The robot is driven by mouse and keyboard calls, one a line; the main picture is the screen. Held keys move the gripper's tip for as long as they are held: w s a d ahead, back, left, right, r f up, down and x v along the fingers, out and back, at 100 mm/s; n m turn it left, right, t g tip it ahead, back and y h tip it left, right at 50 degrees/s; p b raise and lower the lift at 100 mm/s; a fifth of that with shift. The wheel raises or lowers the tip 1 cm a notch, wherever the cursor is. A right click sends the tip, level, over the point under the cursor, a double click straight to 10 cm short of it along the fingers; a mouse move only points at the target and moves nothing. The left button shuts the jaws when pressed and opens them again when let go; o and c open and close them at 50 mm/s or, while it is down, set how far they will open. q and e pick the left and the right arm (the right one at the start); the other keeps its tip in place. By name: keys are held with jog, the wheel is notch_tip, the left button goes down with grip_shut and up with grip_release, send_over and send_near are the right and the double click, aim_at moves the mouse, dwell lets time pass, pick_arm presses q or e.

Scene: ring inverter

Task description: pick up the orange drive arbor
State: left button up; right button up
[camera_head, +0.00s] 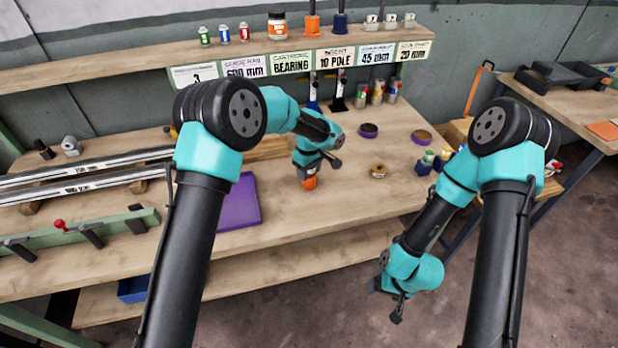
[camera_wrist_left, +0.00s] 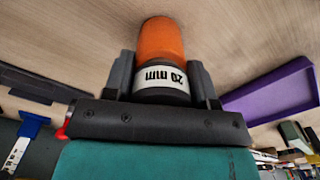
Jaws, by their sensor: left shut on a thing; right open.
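The orange drive arbor (camera_wrist_left: 160,40) fills the middle of the left wrist view, with a black body and a white band reading "20 mm". In the head view its orange end (camera_head: 310,183) points down under my left gripper (camera_head: 307,172). My left gripper also shows in the left wrist view (camera_wrist_left: 160,80), its two fingers shut on the sides of the arbor. Whether the arbor touches the wooden bench (camera_head: 330,205) cannot be told. My right gripper (camera_head: 387,300) is open and empty, low in front of the bench's right side.
A purple tray (camera_head: 240,203) lies left of my left gripper. Long rails (camera_head: 85,170) lie at the left. A labelled shelf (camera_head: 160,55) runs along the back.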

pick_arm(q)
jog(key=shift+c, duration=0.7)
jog(key=shift+r, duration=0.15)
jog(key=shift+r, duration=1.45)
jog(key=shift+s+r, duration=0.15)
jog(key=shift+r, duration=0.1)
jog(key=s+r, duration=0.1)
jog(key=s, duration=1.4)
jog(key=shift+s+r, duration=0.15)
jog(key=shift+s, duration=0.25)
